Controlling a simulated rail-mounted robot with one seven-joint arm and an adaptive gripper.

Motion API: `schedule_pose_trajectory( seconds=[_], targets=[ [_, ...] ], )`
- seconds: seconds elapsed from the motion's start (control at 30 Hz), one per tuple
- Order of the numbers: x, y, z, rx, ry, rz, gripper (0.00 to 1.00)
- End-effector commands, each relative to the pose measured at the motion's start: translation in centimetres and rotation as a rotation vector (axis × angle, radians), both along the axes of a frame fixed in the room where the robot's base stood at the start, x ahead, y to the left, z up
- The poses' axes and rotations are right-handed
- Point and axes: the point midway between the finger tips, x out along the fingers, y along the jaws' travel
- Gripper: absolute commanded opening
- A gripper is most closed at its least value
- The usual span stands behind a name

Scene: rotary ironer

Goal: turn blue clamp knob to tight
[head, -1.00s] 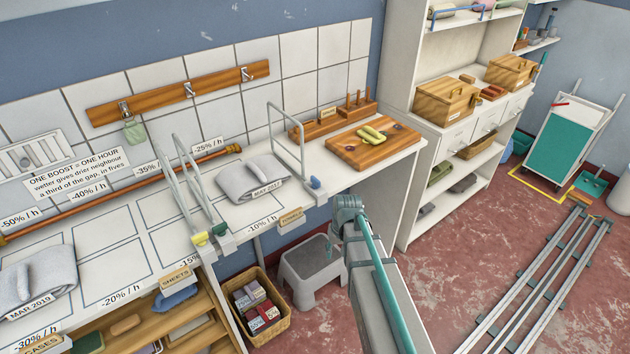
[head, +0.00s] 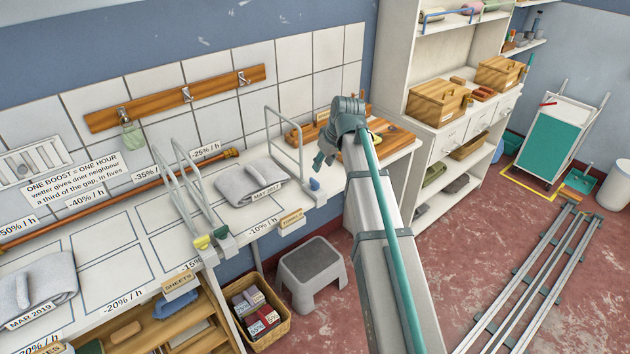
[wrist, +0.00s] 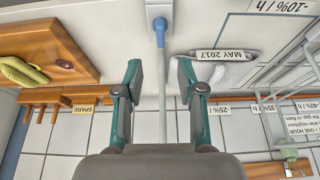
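The blue clamp knob (head: 315,184) sits at the table's front edge, at the foot of a grey wire hoop (head: 285,140). In the wrist view the blue knob (wrist: 159,27) shows at the top centre, ahead of the gap between my fingers, with the hoop's grey bar running down from it. My gripper (head: 321,162) is just above and right of the knob in the head view, partly hidden by my own wrist. In the wrist view my gripper (wrist: 159,76) is open, its two teal fingers apart, and clear of the knob.
A yellow knob (head: 202,242) and a green knob (head: 221,232) sit at other hoops to the left. A folded grey cloth (head: 249,182) lies left of the blue-knob hoop. A wooden board (wrist: 52,50) lies to the right on the table. A stool (head: 312,262) stands below.

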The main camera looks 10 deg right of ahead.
Motion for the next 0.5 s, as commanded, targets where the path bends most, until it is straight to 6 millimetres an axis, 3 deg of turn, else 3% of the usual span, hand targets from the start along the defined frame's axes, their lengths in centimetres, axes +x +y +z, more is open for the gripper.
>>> schedule_pose_trajectory(
  seconds=[0.5],
  targets=[
    [2.5, 1.3, -6.7, 0.0, 0.004, -0.002, 0.39]
  ],
)
